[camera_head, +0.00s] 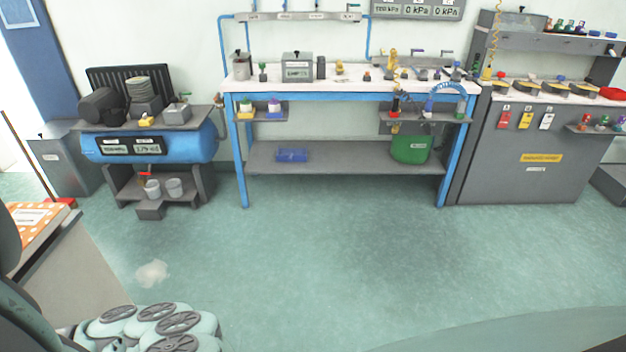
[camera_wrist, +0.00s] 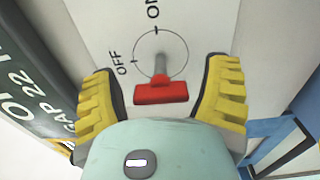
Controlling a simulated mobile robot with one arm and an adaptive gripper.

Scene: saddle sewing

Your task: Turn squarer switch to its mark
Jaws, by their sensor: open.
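The switch (camera_wrist: 160,93) shows in the wrist view as a red bar on a short grey stem, standing out from a pale panel (camera_wrist: 205,25). A thin circle is drawn around its base, with an ON mark at the top and an OFF mark at the left. The red bar lies nearly level in the picture. Which mark the switch points to is hard to tell. My gripper (camera_wrist: 160,88) is open, with one yellow finger on each side of the red bar and gaps between. The head view does not show the gripper, and I cannot identify the switch there.
A dark green sign (camera_wrist: 30,85) stands left of the panel in the wrist view, and a blue frame (camera_wrist: 270,140) at lower right. In the head view, a blue-framed workbench (camera_head: 340,97), a blue tank (camera_head: 150,147) and a grey cabinet (camera_head: 525,180) line the wall.

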